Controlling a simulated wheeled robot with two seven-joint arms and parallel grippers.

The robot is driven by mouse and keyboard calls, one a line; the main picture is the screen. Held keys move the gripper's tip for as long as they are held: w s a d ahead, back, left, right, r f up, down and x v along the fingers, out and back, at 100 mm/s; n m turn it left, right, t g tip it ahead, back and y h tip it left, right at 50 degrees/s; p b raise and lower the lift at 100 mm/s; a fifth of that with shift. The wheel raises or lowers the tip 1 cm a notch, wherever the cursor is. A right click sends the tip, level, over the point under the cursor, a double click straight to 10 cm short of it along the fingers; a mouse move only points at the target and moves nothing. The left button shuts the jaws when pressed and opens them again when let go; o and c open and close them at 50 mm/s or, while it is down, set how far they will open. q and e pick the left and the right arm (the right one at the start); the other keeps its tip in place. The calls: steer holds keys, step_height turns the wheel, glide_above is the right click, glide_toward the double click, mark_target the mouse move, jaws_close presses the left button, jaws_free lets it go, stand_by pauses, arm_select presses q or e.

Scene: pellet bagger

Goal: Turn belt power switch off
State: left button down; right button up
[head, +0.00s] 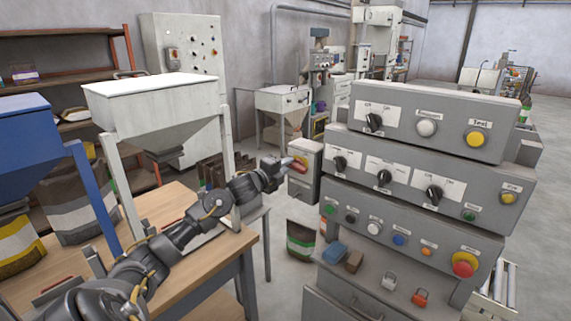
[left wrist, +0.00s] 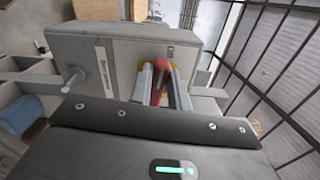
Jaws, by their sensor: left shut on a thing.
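The belt power switch is a red handle on a yellow plate (head: 301,161), on a small grey box (head: 309,180) in the middle of the head view. In the left wrist view its red handle (left wrist: 161,78) lies between my fingers, on the face of the grey box (left wrist: 121,58). My left gripper (head: 288,163) is at the front of the box and shut on the handle. The fingers hide part of the handle and plate. The small label beside the plate is too blurred to read with certainty. My right gripper is not in view.
A grey control console (head: 420,180) with several knobs and buttons stands close on the right. A dark bag (head: 301,241) stands on the floor below the box.

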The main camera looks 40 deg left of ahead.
arm_select(q)
steer(key=shift+d+f+n, duration=0.3)
steer(key=shift+f+n, duration=0.2)
steer(key=shift+n, duration=0.1)
steer(key=c, duration=1.4)
jaws_free()
steer(key=shift+r, duration=0.1)
steer(key=shift+c, duration=0.2)
steer(key=shift+o, duration=0.6)
steer(key=shift+r, duration=0.2)
steer(key=shift+w, duration=0.15)
steer(key=shift+a, duration=0.1)
